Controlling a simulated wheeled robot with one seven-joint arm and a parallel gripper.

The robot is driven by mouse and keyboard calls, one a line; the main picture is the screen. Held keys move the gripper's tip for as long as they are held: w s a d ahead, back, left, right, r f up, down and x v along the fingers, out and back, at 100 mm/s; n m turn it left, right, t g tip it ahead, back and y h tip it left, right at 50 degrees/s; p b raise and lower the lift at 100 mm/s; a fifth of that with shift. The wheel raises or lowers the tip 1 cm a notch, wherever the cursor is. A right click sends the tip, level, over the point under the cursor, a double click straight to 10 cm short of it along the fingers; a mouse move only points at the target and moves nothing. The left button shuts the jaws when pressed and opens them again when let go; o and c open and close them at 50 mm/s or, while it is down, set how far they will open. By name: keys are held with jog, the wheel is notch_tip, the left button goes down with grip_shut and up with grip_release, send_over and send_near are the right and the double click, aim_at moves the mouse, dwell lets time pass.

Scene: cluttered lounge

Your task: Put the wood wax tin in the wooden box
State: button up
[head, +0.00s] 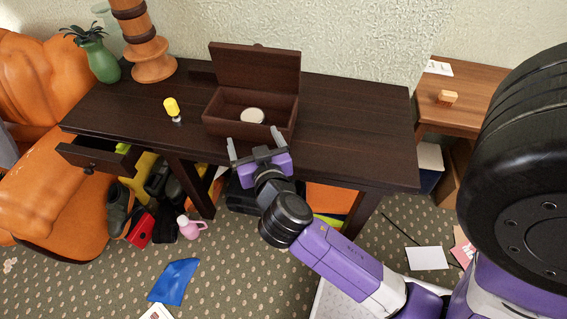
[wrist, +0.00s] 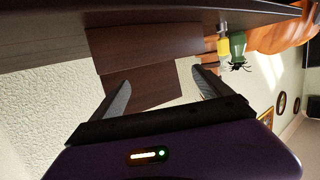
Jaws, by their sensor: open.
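The wooden box (head: 220,115) is dark reddish brown and stands on the dark table with its lid (head: 255,68) raised at the back. A round, pale-topped tin (head: 252,116), which looks like the wood wax tin, lies inside the box. My gripper (head: 253,136) is open and empty, just in front of the box's front wall, with its fingers pointing towards it. In the wrist view, the box (wrist: 140,40) shows beyond the spread fingers of my gripper (wrist: 162,76). The tin cannot be made out there.
The dark table (head: 350,130) has free room right of the box. A yellow-topped object (head: 171,107) stands left of the box. A turned wooden column (head: 150,55) and a green vase (head: 103,62) are at the back left. A drawer (head: 95,155) sticks out at the left.

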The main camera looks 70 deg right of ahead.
jog(key=s+a+f+n+t+y, duration=0.2)
jog(key=s+a+f+n+y, duration=0.15)
jog(key=a, duration=0.45)
jog(key=s+a+f+n+t+y, duration=0.1)
jog(key=s+a+f+n+y, duration=0.2)
jog(key=a, duration=0.4)
jog(key=s+a+r+n+t+y, duration=0.2)
jog(key=s+a+r+y, duration=0.3)
jog(key=s, duration=0.7)
notch_tip(320, 180, up, 4)
jog(key=shift+a+r+n+t, duration=0.1)
jog(key=shift+a+n+t, duration=0.2)
jog(key=shift+a+n, duration=0.6)
